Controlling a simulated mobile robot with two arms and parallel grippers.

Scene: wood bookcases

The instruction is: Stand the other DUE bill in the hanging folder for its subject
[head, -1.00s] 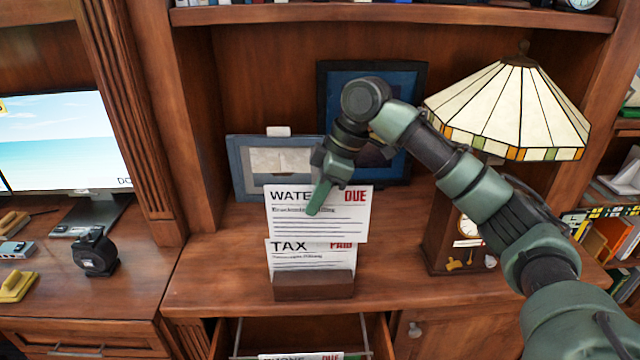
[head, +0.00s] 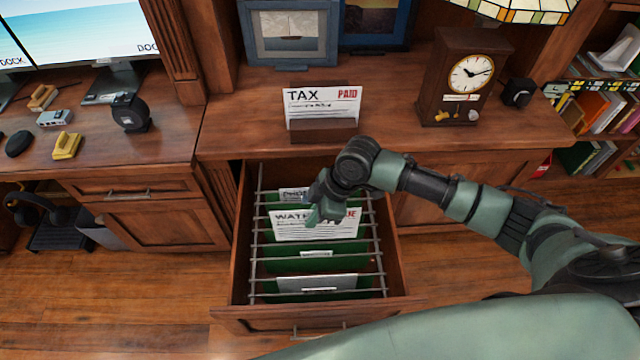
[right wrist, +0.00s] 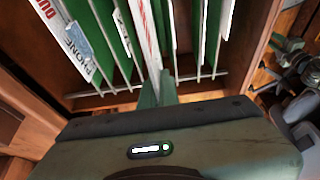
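The WATER bill (head: 290,226), a white sheet marked DUE in red, is in my right gripper (head: 318,214) over the open drawer. The gripper's fingers are closed on its upper part and hide some of its heading. In the right wrist view the sheet (right wrist: 150,42) is nearly edge-on, among the green hanging folders (right wrist: 100,35). Whether its lower edge is inside a folder I cannot tell. The PHONE bill (head: 292,194) stands at the back of the drawer; its heading also shows in the right wrist view (right wrist: 76,48). My left gripper is out of view.
The drawer (head: 240,262) has metal rails and several green folders; a grey-white tabbed panel (head: 315,284) is near its front. The TAX bill (head: 325,103), marked PAID, stands in a wooden holder (head: 322,131) on the cabinet top. A clock (head: 462,80) stands right of it.

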